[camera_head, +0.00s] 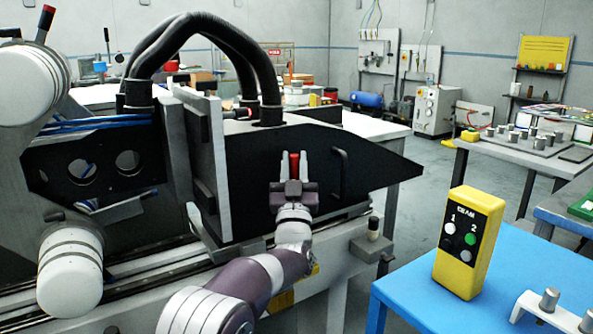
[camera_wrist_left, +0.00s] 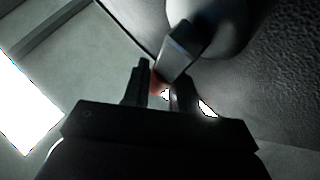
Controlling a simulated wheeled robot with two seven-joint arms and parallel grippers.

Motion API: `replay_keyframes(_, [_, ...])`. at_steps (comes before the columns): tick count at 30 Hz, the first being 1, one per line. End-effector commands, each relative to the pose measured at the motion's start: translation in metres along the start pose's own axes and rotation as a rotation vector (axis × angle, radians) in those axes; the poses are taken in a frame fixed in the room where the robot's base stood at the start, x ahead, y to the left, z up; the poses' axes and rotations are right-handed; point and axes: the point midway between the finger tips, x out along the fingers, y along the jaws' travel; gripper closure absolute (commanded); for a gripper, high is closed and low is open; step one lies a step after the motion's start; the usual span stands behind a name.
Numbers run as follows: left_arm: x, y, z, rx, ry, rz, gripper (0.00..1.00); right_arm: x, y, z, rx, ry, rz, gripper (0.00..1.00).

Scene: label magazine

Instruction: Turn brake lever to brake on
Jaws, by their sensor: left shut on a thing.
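The brake lever (camera_head: 294,160) has a red grip and stands out from the side of the black machine head in the head view. My left gripper (camera_head: 294,172) is shut on the lever, one finger on each side of the red grip. In the left wrist view a little red of the lever (camera_wrist_left: 158,82) shows between the two fingertips of the left gripper (camera_wrist_left: 161,85). A grey block-shaped part (camera_wrist_left: 181,50) lies just beyond them. The lever's pivot is hidden and its setting cannot be told. My right gripper is not in view.
The black machine head (camera_head: 370,172) has a handle (camera_head: 340,173) close to the right of my gripper. A yellow control box (camera_head: 468,243) stands on a blue table (camera_head: 410,290) at the right. Open floor (camera_head: 425,185) lies behind.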

Motion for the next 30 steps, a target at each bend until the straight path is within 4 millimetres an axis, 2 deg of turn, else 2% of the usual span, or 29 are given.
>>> replay_keyframes(9, [0.001, -0.001, -0.001, -0.001, 0.002, -0.003, 1.00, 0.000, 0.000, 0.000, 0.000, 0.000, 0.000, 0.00])
replay_keyframes(10, [0.001, -0.001, -0.001, -0.001, 0.002, -0.003, 0.69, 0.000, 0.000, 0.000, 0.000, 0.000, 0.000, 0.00])
replay_keyframes(11, [0.001, -0.001, -0.001, -0.001, 0.002, -0.003, 0.67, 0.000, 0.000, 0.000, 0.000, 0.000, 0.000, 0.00])
replay_keyframes(19, [0.000, 0.000, 0.000, 0.000, 0.000, -0.001, 0.67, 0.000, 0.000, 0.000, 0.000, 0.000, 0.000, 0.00])
replay_keyframes(22, [-0.007, 0.000, 0.001, 0.000, -0.001, 0.000, 0.67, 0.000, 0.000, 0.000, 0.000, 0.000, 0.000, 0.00])
replay_keyframes(26, [-0.027, 0.000, 0.000, 0.000, -0.003, 0.001, 0.67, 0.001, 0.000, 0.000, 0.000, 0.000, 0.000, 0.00])
replay_keyframes(30, [-0.058, 0.000, 0.000, 0.000, -0.003, 0.000, 0.67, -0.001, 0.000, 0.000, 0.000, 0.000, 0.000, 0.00])
